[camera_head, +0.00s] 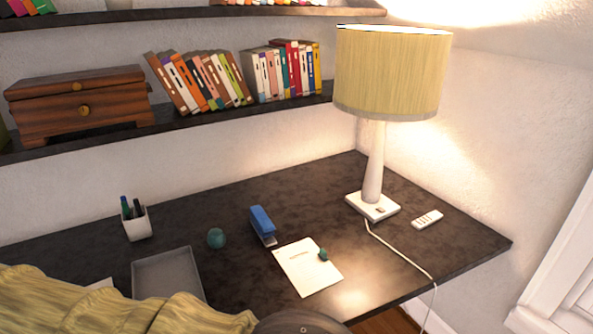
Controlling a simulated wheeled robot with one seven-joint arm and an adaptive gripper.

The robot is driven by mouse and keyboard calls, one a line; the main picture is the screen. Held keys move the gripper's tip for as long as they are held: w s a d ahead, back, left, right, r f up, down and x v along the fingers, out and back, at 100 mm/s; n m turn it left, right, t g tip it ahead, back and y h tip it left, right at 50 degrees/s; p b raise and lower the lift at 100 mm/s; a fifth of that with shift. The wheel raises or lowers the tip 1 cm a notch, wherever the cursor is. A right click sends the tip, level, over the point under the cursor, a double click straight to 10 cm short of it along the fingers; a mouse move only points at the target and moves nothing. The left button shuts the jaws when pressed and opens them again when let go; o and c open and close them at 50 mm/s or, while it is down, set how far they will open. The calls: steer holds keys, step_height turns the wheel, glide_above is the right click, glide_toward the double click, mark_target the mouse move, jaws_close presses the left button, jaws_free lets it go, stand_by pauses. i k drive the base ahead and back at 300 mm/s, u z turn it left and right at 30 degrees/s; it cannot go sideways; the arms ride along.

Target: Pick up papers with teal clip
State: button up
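The white papers (305,270) lie flat on the dark desk, right of centre and close to its front edge. A small dark teal clip (323,254) sits at their right edge. My gripper is not in view, so I cannot see whether it is open or shut.
The dark desk (455,235) also holds a blue stapler (262,222), a teal ball (216,238), a grey tray (168,272), a pen cup (137,225), a lit lamp (374,165) with a trailing cord and a white remote (428,219). A shelf (200,123) hangs above.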

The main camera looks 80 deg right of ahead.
mark_target(309, 268)
steer(key=k, duration=0.85)
steer(key=z, duration=1.75)
